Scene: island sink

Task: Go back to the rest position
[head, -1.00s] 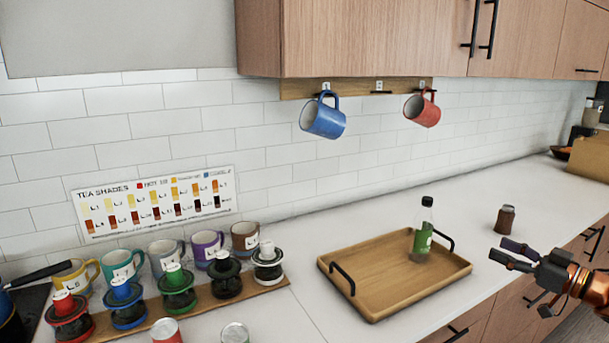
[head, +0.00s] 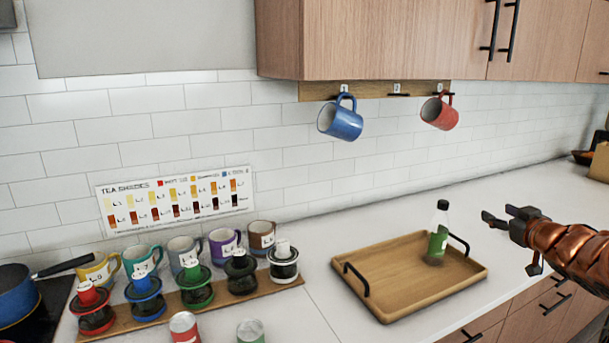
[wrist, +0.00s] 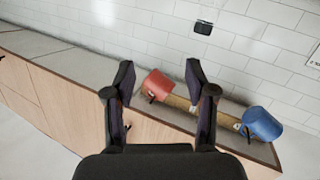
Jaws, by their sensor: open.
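My gripper (head: 497,221) is in the air at the right of the head view, to the right of the wooden tray and above the counter. Its fingers are apart with nothing between them. In the wrist view my gripper (wrist: 158,82) is also open and empty. The wrist view looks toward the wall, with the red mug (wrist: 158,85) and the blue mug (wrist: 262,123) beyond the fingers.
The wooden tray (head: 390,290) holds a green-labelled bottle (head: 437,240). The blue mug (head: 342,122) and red mug (head: 439,112) hang from a rail (head: 375,90) under the cabinet. Several labelled mugs and coloured-lid jars stand at left. A blue pot (head: 15,295) is at far left.

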